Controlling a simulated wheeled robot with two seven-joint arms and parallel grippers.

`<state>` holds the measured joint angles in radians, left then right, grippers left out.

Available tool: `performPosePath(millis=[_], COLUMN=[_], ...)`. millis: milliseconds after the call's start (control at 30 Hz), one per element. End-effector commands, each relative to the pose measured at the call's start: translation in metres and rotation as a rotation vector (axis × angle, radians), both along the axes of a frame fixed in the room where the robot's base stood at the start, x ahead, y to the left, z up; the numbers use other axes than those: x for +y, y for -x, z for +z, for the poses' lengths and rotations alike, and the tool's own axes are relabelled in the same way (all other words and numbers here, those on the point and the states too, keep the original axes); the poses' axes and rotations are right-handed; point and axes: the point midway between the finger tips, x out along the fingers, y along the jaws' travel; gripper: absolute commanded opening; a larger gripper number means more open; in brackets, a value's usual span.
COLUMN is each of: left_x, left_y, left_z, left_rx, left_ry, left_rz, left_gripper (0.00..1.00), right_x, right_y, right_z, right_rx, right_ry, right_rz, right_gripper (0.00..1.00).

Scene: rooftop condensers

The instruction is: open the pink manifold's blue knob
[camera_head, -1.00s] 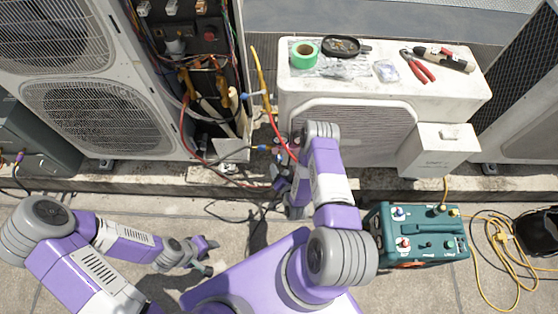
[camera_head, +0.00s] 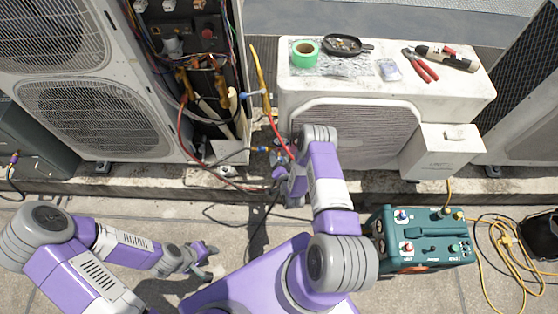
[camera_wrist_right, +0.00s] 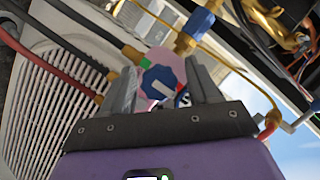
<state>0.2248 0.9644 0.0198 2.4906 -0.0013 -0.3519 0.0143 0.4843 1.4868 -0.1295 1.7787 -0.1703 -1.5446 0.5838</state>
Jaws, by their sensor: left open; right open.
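The pink manifold (camera_wrist_right: 165,62) shows in the right wrist view with hoses joined to it. Its blue knob (camera_wrist_right: 158,84), with a white mark on its face, lies between the two fingers of my right gripper (camera_wrist_right: 160,72). The gripper is open, with a finger on either side of the knob; I cannot tell whether either touches it. In the head view my right gripper (camera_head: 282,178) is at the gap between the condensers, and my arm hides most of the manifold. My left gripper (camera_head: 212,262) is open and empty above the paving.
An opened condenser (camera_head: 95,110) with exposed wiring stands left. A white unit (camera_head: 385,85) carries green tape (camera_head: 305,52), a black dish (camera_head: 343,45) and red pliers (camera_head: 420,64). A teal machine (camera_head: 422,238) and a yellow hose (camera_head: 510,255) lie right. Hoses run around my right gripper.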

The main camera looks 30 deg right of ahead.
Motion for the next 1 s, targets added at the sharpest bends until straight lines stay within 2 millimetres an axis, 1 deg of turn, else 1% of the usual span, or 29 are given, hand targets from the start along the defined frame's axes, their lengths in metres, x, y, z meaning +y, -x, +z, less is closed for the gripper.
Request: performPosePath(millis=[67,400,433,767,1000], left_x=[0.0,-0.0001,-0.0001,0.0,0.0], left_y=[0.0,0.0,0.0,0.0,0.0], left_z=[0.0002,0.0001,0.0001,0.0015,0.0067], left_rx=[0.0,0.0,0.0,0.0,0.0], left_ry=[0.0,0.0,0.0,0.0,0.0], left_rz=[0.0,0.0,0.0,0.0,0.0], left_gripper=[0.43,0.43,0.43,0.43,0.43], right_x=[0.0001,0.0001,0.0,-0.0004,0.0001], right_y=[0.0,0.0002,0.0002,-0.0001,-0.0004], right_z=[0.0002,0.0002,0.0003,0.0013,0.0024], right_rx=[0.0,0.0,0.0,0.009,0.067], right_ry=[0.0,0.0,0.0,0.019,0.114], right_rz=[0.0,0.0,0.0,-0.001,0.0], right_gripper=[0.6,0.08,0.07,0.06,0.06])
